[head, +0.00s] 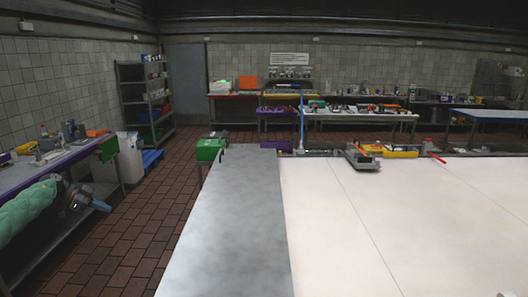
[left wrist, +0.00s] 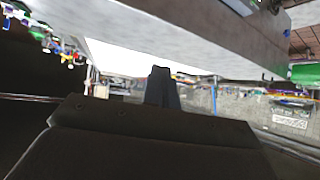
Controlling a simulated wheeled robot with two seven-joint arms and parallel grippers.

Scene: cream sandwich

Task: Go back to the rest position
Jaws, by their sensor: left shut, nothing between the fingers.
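My left arm comes in from the left edge of the head view in a green padded sleeve. Its gripper (head: 103,207) is at the left, over the tiled floor beside the left bench and well apart from the grey table strip. In the left wrist view, the dark fingers of my left gripper (left wrist: 162,88) stand together in the middle, shut and empty.
A long table with a grey metal strip (head: 224,220) and a white top (head: 400,220) fills the front, mostly bare. A tool-covered bench (head: 40,170) stands left. A white bin (head: 130,158) and shelves (head: 146,100) are behind it. Brick-tiled floor (head: 140,225) is open between.

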